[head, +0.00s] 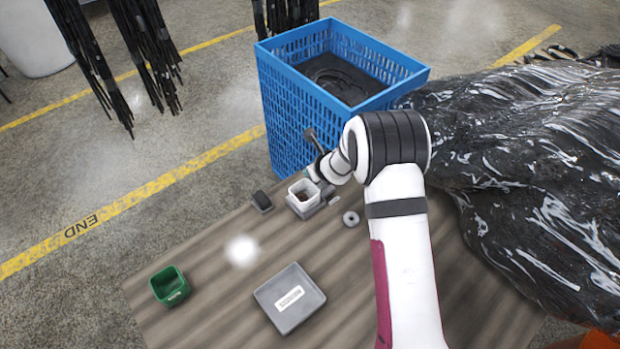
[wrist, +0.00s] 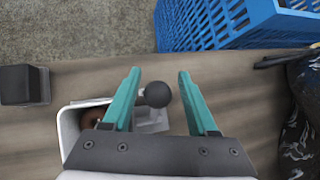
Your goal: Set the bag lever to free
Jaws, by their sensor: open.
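In the wrist view, my gripper (wrist: 160,73) is open, with its two teal fingers apart. A dark ball knob (wrist: 158,94), apparently the lever's end, shows between the fingers, nearer the left one. Whether a finger touches it, I cannot tell. A pale metal base (wrist: 152,122) shows below the knob. Beside it is a white cup (wrist: 68,124) with something brown inside, partly covered by the gripper. The cup (head: 303,194) also shows in the head view, at the table's far edge. My gripper's fingers are too small to make out there. The lever's setting marks are not readable.
A blue crate (head: 285,110) stands just beyond the table. A dark block (head: 262,201), a grey ring (head: 351,218), a green bin (head: 170,286) and a labelled grey box (head: 289,298) sit on the table. Shiny black plastic (head: 530,150) bulges at the right.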

